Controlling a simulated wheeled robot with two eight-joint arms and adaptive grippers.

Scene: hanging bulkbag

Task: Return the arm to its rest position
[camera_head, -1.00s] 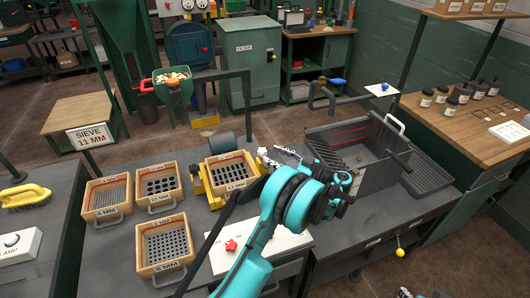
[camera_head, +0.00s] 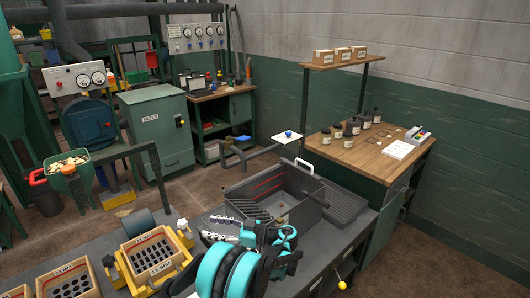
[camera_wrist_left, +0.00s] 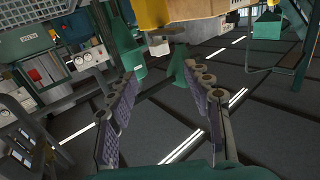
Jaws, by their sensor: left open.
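My left arm, teal and black, comes in at the bottom middle of the head view. Its left gripper (camera_head: 213,228) points left, with its two grey fingers apart and nothing seen between them. It appears above the bench, between the yellow sieve holder (camera_head: 185,268) and the grey open bin (camera_head: 270,190). In the left wrist view the fingers of the left gripper (camera_wrist_left: 163,92) are wide apart and the space between them is empty. My right gripper is not seen in either view.
A framed sieve (camera_head: 153,253) sits in the yellow holder. More sieves (camera_head: 72,283) lie at lower left. A wooden bench (camera_head: 352,155) with jars stands right of the bin. A green cabinet (camera_head: 157,133) and a tub of pale pieces (camera_head: 68,165) stand behind.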

